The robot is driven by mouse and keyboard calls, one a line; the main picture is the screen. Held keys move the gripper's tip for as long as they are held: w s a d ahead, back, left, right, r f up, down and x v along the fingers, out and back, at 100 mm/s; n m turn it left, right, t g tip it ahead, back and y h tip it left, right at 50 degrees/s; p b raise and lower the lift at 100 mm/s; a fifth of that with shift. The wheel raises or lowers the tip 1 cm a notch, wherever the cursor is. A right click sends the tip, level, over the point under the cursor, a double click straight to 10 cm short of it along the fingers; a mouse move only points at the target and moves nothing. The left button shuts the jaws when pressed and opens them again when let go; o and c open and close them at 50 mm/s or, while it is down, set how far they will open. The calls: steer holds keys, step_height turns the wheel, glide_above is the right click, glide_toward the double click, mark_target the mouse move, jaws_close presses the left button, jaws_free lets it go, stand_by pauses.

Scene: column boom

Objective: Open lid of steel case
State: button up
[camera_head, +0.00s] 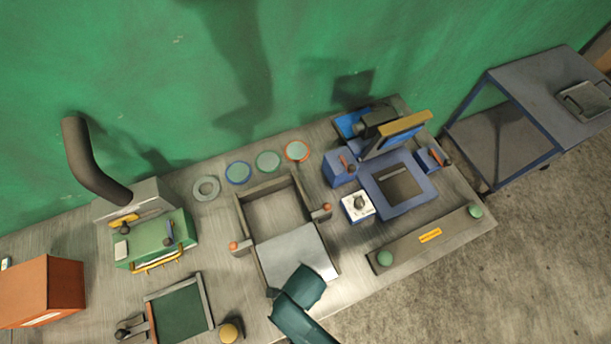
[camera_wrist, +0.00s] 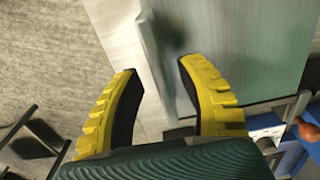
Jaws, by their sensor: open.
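The grey metal case (camera_head: 246,238) stands mid-bench in the head view, with thin walls and an orange-knobbed fitting (camera_head: 323,211) on either side. A flat silver plate (camera_head: 295,255), apparently its lid, covers the front part; the rear part is open from above. My teal gripper body (camera_head: 303,288) is over the case's front edge and hides part of it. In the wrist view my gripper's (camera_wrist: 157,68) yellow fingers are open, with a thin pale edge (camera_wrist: 152,50) between them. A greenish-grey plate (camera_wrist: 240,50) lies to its right. Contact cannot be told.
A blue machine (camera_head: 400,185) and a white box with a knob (camera_head: 357,206) stand right of the case. A green box (camera_head: 155,240) with yellow handles stands left. A dark green tray (camera_head: 180,312) lies front left. Round discs (camera_head: 267,161) lie behind. Open floor is right of the bench.

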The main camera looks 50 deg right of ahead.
step_height(320, 180, down, 4)
steer(key=shift+r, duration=0.25)
jaws_close()
